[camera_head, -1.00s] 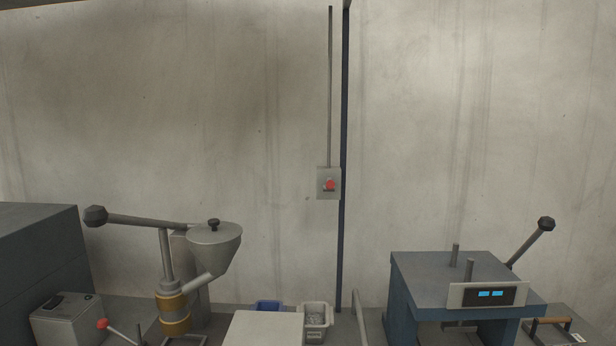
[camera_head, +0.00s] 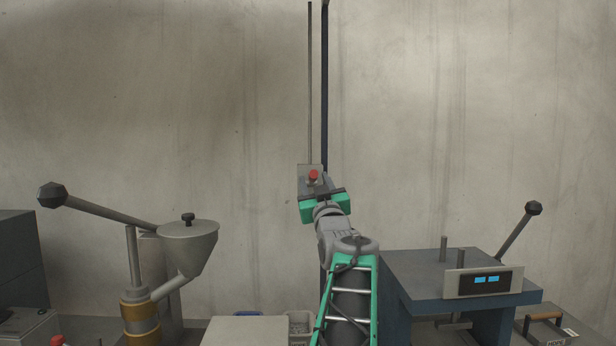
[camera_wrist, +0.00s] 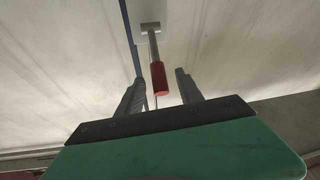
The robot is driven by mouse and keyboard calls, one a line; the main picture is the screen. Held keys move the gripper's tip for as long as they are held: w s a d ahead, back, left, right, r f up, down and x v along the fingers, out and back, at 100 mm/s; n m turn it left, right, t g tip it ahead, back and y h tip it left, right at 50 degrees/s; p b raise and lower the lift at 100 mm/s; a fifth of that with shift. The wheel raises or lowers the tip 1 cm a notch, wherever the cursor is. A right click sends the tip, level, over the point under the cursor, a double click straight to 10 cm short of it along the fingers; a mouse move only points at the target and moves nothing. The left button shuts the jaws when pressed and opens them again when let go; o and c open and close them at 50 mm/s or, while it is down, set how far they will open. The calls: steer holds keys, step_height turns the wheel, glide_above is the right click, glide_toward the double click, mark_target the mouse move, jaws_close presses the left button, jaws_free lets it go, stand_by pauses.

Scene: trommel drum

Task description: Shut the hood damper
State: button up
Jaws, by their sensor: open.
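A grey wall plate (camera_head: 305,170) carries a short lever with a red grip (camera_head: 313,175); I take this to be the damper control, though no label is readable. The wrist view shows the red grip (camera_wrist: 159,80) on a grey rod coming out from the plate. My gripper (camera_wrist: 160,86) is open, with one finger left and one finger right of the red grip. I see no clear contact, and the exact depth is hard to tell. In the head view my gripper (camera_head: 314,190) is just below the red grip and hides the plate's lower part.
A thin rod runs up the wall from the plate, beside a dark blue post (camera_head: 325,90). A hopper machine (camera_head: 188,245) with a long lever stands left. A blue press (camera_head: 430,275) with a display stands right. The wall around the plate is clear.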

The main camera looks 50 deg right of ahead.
steer(key=p+x, duration=0.2)
steer(key=x, duration=0.4)
steer(key=shift+d, duration=0.1)
steer(key=shift+c, duration=0.4)
jaws_close()
stand_by(0.8)
